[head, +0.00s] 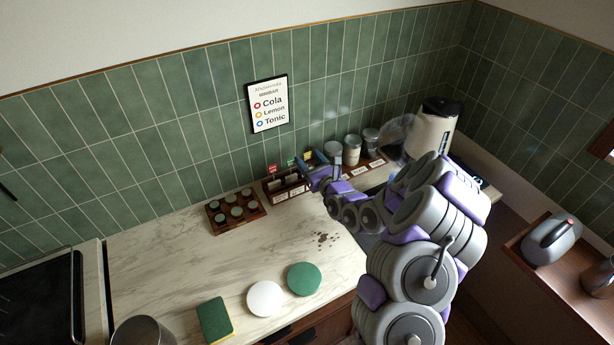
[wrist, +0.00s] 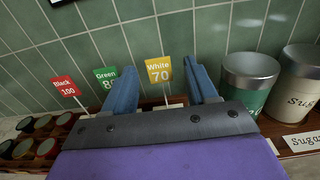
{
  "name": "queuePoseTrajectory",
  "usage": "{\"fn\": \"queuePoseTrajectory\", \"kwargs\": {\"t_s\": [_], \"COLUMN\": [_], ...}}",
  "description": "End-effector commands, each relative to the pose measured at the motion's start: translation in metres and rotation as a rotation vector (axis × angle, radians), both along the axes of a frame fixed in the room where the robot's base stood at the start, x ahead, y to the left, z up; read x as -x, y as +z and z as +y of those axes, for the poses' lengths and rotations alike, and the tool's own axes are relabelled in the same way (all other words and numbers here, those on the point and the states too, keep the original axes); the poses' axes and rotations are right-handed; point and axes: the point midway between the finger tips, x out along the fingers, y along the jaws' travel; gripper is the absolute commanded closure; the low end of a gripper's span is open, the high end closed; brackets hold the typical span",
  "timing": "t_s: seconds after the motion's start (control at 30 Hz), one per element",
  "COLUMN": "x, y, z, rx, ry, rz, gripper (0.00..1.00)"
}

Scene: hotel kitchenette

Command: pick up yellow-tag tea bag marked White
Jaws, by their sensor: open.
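The yellow tag (wrist: 158,70) reads "White 70" and stands upright at the wooden tea box (head: 284,187). In the wrist view it shows between the two blue fingers of my gripper (wrist: 162,88), nearer the right finger. The fingers are apart, and I cannot tell how far beyond them the tag is. The tea bag below the tag is hidden behind my gripper. A green tag (wrist: 105,78) marked "Green" is partly covered by the left finger. A red tag (wrist: 65,88) marked "Black 100" stands further left. In the head view my gripper (head: 314,162) is over the right part of the box.
Lidded canisters (wrist: 250,78) stand close on the right, one marked Sugar (wrist: 302,85). A wooden tray of small pods (head: 236,211) is left of the box. The tiled wall (head: 180,140) rises close behind.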

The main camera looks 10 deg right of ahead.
Motion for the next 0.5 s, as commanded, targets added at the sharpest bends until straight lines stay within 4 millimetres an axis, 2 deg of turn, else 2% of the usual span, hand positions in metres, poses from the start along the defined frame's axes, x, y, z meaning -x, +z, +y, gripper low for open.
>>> {"fn": "queuePoseTrajectory", "kwargs": {"t_s": [0.17, 0.5], "x": [-0.0001, 0.0], "y": [0.0004, 0.0004], "z": [-0.0003, -0.0003], "rx": [0.0, 0.0], "ry": [-0.001, -0.001], "rz": [0.0, -0.001], "gripper": [0.43, 0.74]}}
